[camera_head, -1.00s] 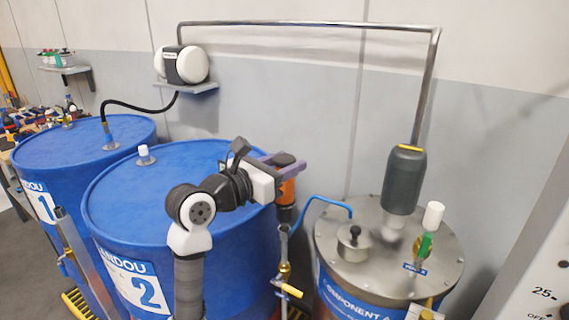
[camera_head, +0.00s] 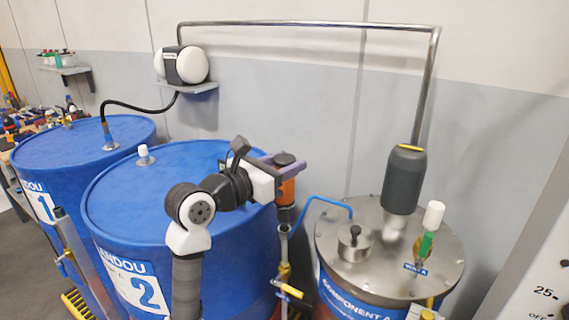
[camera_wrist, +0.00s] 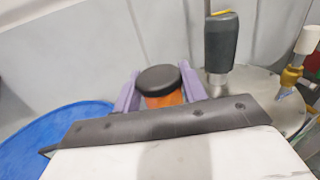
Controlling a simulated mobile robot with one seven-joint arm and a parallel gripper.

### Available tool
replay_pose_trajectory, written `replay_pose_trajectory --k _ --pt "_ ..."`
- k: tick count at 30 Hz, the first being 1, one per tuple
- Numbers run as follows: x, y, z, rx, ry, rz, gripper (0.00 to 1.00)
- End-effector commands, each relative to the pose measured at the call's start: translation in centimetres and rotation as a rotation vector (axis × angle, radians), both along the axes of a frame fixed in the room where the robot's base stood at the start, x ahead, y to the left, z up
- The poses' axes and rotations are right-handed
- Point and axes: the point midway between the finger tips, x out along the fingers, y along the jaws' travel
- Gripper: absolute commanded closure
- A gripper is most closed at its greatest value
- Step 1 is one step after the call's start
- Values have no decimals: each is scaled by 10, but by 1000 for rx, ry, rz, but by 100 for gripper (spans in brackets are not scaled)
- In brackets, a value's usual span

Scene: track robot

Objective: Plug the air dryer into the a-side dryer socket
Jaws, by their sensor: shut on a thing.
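The air dryer (camera_head: 286,190) is an orange cylinder with a black cap and a dark lower end. It stands about upright between the purple fingers of my gripper (camera_head: 281,161), which is shut on it. In the wrist view the black cap and orange body of the air dryer (camera_wrist: 163,88) show between the fingers; its lower part is hidden. In the head view its dark lower end is right over a thin upright pipe (camera_head: 284,245) with a blue hose. This pipe may carry the a-side dryer socket; I cannot tell whether the two touch or are joined.
Blue drum 2 (camera_head: 120,205) is left of the dryer, partly behind my arm. The component A tank (camera_head: 335,270) is on the right, with a grey cylinder (camera_head: 404,180) and a green-and-white fitting (camera_head: 430,230) on its lid. The blue hose (camera_head: 318,199) runs to that lid.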

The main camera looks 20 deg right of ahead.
Motion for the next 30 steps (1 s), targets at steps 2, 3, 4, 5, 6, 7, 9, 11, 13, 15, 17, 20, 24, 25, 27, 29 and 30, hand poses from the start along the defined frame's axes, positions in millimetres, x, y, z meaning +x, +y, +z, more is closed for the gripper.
replay_pose_trajectory --k 2,3,4,5,6,7,9,11,13,15,17,20,24,25,27,29,30 --pt "0 0 0 -1 0 0 98" --pt "0 0 0 -1 0 0 98" --pt "0 0 0 -1 0 0 98" --pt "0 0 0 -1 0 1 98" --pt "0 0 0 -1 -1 1 98" --pt "0 1 0 -1 -1 1 98" --pt "0 1 0 -1 0 1 98" --pt "0 0 0 -1 0 1 98" --pt "0 0 0 -1 0 1 98" --pt "0 0 0 -1 0 0 98" --pt "0 0 0 -1 0 0 98" --pt "0 0 -2 -1 0 0 98" --pt "0 0 -6 -1 0 0 98" --pt "0 0 -6 -1 0 0 98" --pt "0 0 -8 -1 0 0 98" --pt "0 0 -10 -1 0 0 98" --pt "0 0 -11 -1 0 0 98"
